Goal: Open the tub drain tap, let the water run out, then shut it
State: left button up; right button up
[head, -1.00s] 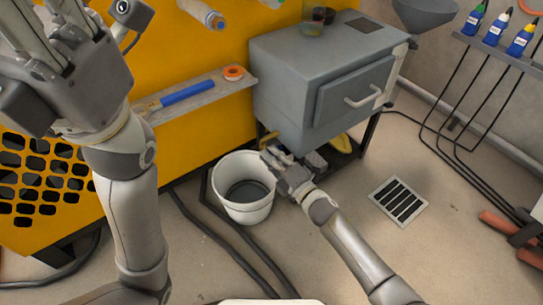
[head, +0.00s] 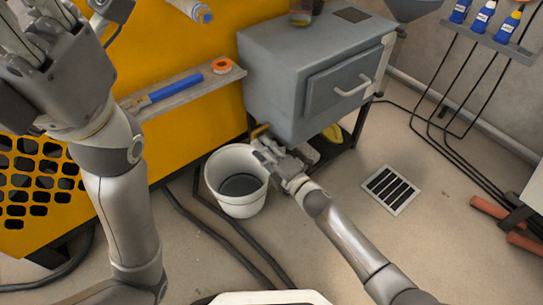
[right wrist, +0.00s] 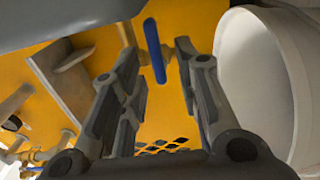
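The grey tub (head: 282,98) stands on a dark frame beside the yellow machine. A brass-coloured piece (head: 260,131), which looks like the drain tap, shows at its lower left corner. In the right wrist view a blue lever (right wrist: 155,50) with brass parts beside it lies between my fingers. My right gripper (head: 262,149) is under that corner; in its wrist view (right wrist: 158,52) the fingers are apart, one each side of the lever, with no clear contact. A white bucket (head: 241,207) stands below and beside it; its inside is dark. My left gripper (head: 38,35) is raised, partly out of frame.
A shelf (head: 137,101) on the yellow machine (head: 190,50) holds a blue-handled tool (head: 176,90) and an orange roll (head: 221,66). Dark hoses (head: 230,240) run across the floor by the bucket. A floor drain grate (head: 391,190) lies to the right, with clear floor around it.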

jog(key=v, duration=1.2)
jog(key=shift+w+a, duration=0.1)
